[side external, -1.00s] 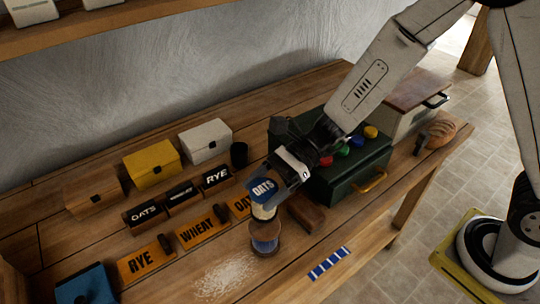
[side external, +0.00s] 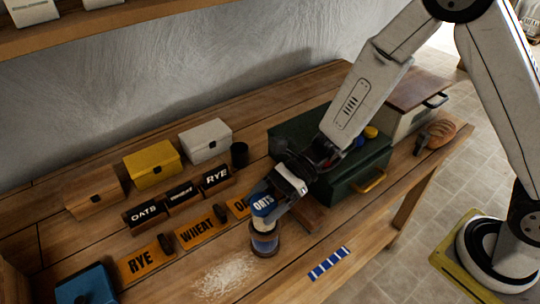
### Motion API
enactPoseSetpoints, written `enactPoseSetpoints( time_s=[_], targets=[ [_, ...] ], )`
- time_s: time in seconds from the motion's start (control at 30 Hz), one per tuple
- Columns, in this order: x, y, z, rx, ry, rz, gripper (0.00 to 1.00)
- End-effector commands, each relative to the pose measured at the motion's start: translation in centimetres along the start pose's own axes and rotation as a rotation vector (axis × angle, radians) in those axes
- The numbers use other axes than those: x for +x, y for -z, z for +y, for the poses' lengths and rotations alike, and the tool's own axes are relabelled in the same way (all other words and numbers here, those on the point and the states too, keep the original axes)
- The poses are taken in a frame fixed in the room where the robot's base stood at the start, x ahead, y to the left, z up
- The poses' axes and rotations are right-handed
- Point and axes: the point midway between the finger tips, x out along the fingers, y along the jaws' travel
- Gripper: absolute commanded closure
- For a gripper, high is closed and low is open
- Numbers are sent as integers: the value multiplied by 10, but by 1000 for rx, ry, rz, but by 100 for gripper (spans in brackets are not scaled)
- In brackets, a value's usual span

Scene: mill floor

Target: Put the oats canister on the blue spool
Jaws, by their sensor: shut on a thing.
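The oats canister (side external: 262,209), blue with a white "OATS" label and a pale lower band, is held upright or slightly tilted in my gripper (side external: 272,203). My gripper is shut on it, coming from the upper right. The blue spool (side external: 264,243), with wooden flanges and a blue middle, stands upright on the bench directly below. The canister's bottom is at the spool's top; I cannot tell whether they touch. The canister hides part of the spool's top.
A dark green chest (side external: 345,175) stands close behind my gripper, with a brown block (side external: 306,213) beside it. Orange "WHEAT" (side external: 201,232) and "RYE" (side external: 146,262) signs lie left. Spilled flour (side external: 225,277) and a blue-white striped strip (side external: 329,264) lie in front.

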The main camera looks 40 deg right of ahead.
Motion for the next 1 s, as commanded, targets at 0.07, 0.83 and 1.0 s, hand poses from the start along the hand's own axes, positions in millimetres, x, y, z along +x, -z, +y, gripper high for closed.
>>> enactPoseSetpoints(
  time_s=[0.07,0.83,1.0],
  targets=[
    [0,-1,0,-1,0,-1,97],
    [-2,-1,0,0,1,0,0],
    [-16,-1,-1,2,3,-1,0]
  ],
)
